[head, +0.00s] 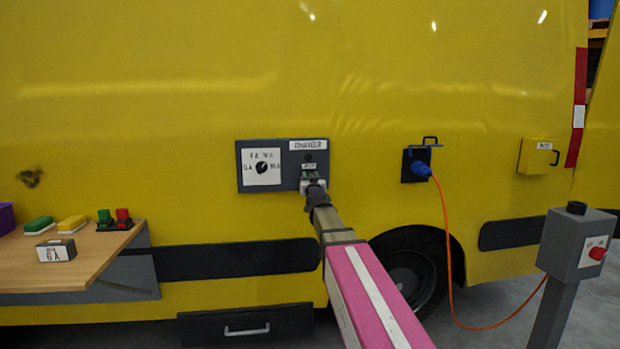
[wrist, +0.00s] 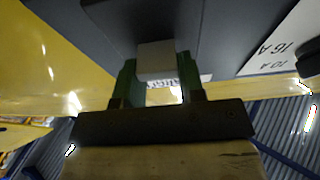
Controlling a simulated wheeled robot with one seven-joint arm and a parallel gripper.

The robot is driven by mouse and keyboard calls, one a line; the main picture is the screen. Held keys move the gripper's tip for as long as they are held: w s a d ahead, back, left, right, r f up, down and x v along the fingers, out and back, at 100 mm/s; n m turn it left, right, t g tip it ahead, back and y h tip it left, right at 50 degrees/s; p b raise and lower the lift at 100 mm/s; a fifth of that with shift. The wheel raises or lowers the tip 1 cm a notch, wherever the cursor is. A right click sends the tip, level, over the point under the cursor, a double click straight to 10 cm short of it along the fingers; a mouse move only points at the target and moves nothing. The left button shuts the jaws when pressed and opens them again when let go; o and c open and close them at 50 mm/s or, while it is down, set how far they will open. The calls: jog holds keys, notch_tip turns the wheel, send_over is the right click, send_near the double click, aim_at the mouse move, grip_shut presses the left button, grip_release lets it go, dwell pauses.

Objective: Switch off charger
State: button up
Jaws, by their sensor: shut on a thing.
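The charger panel (head: 245,185) is a dark grey box on the yellow van side, with a white label (head: 308,145) at its upper right. In the head view my gripper (head: 314,184) is at the panel's lower right, below that label. In the wrist view my gripper (wrist: 157,72) has its green fingers on both sides of a pale grey block (wrist: 157,57) on the dark panel face (wrist: 222,25), and is shut on it. The block looks like the charger's switch handle. Its setting cannot be told, as my gripper covers it in the head view.
A dial (head: 262,168) sits on a white plate left of my gripper. A blue plug (head: 421,168) with an orange cable (head: 446,240) is to the right. A grey post with a red button (head: 597,253) stands at far right. A wooden shelf (head: 90,262) is at left.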

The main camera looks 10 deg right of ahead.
dwell(0.3)
jog(key=o, duration=0.9)
jog(key=shift+o, duration=0.2)
jog(key=shift+s+f, duration=0.1)
jog(key=shift+s, duration=0.05)
jog(key=v, duration=1)
jog(key=shift+s+f, duration=0.15)
jog(key=shift+s, duration=0.1)
